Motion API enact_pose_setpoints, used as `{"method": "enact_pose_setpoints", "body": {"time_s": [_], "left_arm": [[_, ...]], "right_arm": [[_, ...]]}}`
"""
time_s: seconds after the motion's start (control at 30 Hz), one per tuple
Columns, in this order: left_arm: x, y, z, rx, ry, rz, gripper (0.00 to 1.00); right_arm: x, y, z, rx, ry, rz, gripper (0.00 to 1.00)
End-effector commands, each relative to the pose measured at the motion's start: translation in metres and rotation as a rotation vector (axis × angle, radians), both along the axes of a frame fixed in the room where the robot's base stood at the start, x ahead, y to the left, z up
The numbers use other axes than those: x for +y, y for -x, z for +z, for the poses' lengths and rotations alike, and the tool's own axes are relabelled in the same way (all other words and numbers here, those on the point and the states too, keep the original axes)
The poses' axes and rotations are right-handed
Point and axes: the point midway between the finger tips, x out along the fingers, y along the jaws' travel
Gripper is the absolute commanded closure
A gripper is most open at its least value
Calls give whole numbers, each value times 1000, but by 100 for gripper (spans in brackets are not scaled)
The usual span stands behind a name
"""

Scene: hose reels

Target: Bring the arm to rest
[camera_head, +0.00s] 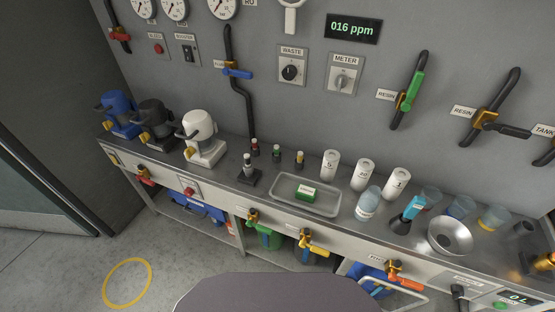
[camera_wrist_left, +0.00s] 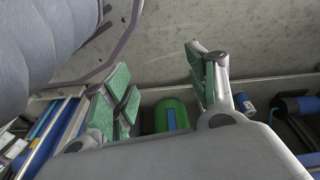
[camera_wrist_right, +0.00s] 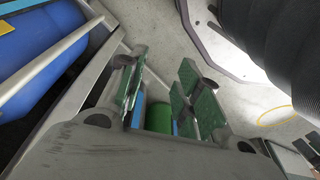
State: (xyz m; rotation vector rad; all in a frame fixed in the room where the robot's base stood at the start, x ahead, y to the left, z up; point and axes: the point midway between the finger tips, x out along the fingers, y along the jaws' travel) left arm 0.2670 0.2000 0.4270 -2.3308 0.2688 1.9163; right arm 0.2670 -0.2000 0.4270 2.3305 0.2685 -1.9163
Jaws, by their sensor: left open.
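Neither of my arms shows in the head view. My left gripper (camera_wrist_left: 162,88) shows in the left wrist view with its two green-padded fingers spread well apart and nothing between the pads. A green container (camera_wrist_left: 172,115) lies behind the gap, below the fingers. My right gripper (camera_wrist_right: 162,90) shows in the right wrist view with its green-padded fingers apart and nothing held. A green object (camera_wrist_right: 160,117) shows behind that gap. A ribbed grey arm part of mine fills a corner of each wrist view.
The metal bench (camera_head: 230,185) runs along the wall. It carries blue, black and white machines, a tray (camera_head: 293,206), white canisters (camera_head: 362,174), a bottle (camera_head: 368,203) and a steel bowl (camera_head: 450,236). Valve handles stick out along its front. Open floor (camera_head: 80,270) with a yellow ring lies at left.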

Motion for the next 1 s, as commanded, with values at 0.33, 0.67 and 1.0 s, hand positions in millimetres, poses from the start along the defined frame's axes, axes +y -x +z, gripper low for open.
{"method": "enact_pose_setpoints", "body": {"time_s": [0.33,0.67,1.0], "left_arm": [[11,31,-6,22,-15,1,42],[23,63,-9,39,-28,1,42],[36,101,-6,58,-41,-1,42]], "right_arm": [[-11,30,-5,21,15,-1,66],[-23,63,-9,40,28,-1,66],[-36,101,-6,58,40,0,66]]}}
